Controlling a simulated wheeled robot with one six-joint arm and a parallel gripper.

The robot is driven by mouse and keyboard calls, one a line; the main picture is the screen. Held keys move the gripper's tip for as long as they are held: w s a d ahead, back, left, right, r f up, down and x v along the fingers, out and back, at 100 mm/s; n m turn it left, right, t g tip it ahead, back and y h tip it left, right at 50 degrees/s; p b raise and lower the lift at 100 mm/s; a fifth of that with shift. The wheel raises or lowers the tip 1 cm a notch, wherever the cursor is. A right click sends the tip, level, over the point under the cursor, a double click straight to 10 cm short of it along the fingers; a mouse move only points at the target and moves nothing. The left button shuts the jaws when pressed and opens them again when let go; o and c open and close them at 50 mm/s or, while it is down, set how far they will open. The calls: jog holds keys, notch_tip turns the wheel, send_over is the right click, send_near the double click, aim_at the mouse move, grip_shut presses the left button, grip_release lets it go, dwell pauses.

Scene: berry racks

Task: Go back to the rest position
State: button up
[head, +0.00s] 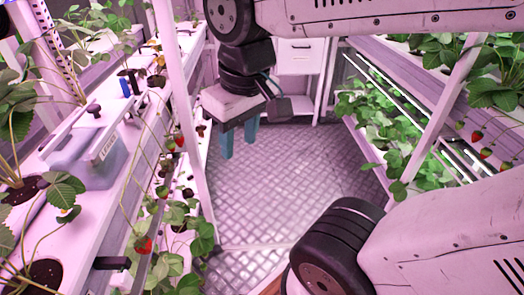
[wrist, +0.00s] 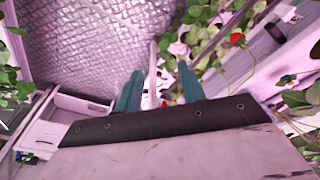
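My gripper (head: 238,144) hangs in the upper middle of the head view, over the aisle floor. Its two teal fingers point down and stand apart, with nothing seen between them. In the wrist view my gripper (wrist: 160,82) shows the same two fingers with a clear gap. A white post and blurred leaves lie beyond the gap. My arm crosses the top and the lower right of the head view.
A left rack (head: 105,225) holds strawberry plants, red berries (head: 142,244) and a clear container (head: 85,160). A right rack (head: 400,90) carries more plants and berries (head: 477,136). A white drawer cabinet (head: 300,57) stands at the back. The metal floor (head: 285,180) between is clear.

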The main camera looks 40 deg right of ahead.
jog(key=shift+m+g, duration=0.3)
jog(key=shift+m, duration=0.2)
jog(key=s, duration=0.1)
jog(key=s+d+f, duration=0.1)
jog(key=s+f, duration=0.1)
jog(key=s, duration=0.1)
jog(key=shift+s+d, duration=0.1)
jog(key=shift+d, duration=0.25)
